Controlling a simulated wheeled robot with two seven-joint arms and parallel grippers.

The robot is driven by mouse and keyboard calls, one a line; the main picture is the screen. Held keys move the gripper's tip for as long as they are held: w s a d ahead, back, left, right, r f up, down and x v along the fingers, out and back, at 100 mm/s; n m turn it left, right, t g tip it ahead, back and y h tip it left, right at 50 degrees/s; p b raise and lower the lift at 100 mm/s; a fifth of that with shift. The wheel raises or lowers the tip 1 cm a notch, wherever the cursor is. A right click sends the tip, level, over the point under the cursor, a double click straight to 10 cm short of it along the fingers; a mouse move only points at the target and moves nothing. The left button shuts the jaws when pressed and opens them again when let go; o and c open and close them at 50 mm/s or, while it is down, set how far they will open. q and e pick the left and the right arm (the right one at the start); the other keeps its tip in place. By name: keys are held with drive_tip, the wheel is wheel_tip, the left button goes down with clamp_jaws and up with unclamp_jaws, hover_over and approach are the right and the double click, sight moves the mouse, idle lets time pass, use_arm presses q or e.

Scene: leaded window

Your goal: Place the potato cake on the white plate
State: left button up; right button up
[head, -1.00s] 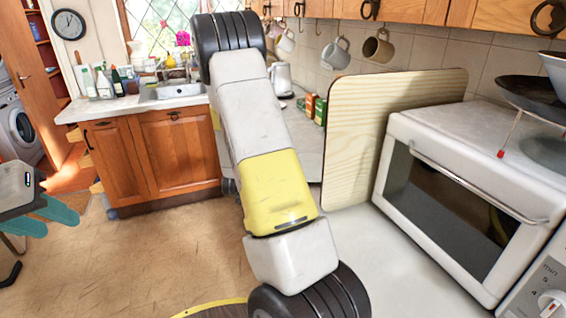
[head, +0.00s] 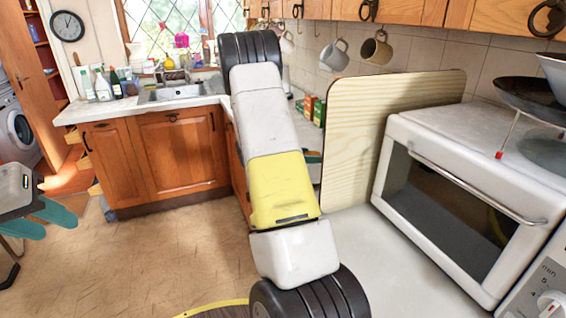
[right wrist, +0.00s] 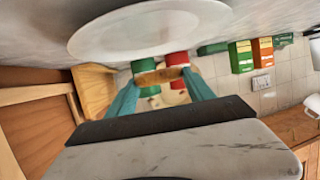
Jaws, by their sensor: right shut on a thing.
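In the right wrist view the brown potato cake (right wrist: 158,76) is pinched between the teal fingertips of my right gripper (right wrist: 160,78). The white plate (right wrist: 150,28) lies on the grey counter at the top of that view, beyond the cake. The cake appears apart from the plate; its height over the counter is unclear. In the head view my right arm hides the plate and the cake, and only a teal bit of the right gripper (head: 313,157) shows beside the arm. My left gripper (head: 42,220) is at the left edge, fingers spread, empty, over the floor.
Red and green cylinders (right wrist: 177,58) stand close behind the cake in the wrist view. Green and orange boxes (head: 314,109) stand by the tiled wall. An upright wooden board (head: 385,125) and a white oven (head: 465,190) are to the right of my arm. Mugs (head: 376,48) hang above.

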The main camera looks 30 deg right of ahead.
drive_tip(key=shift+f, duration=2.3)
drive_tip(key=shift+f, duration=0.15)
drive_tip(key=o, duration=1.4)
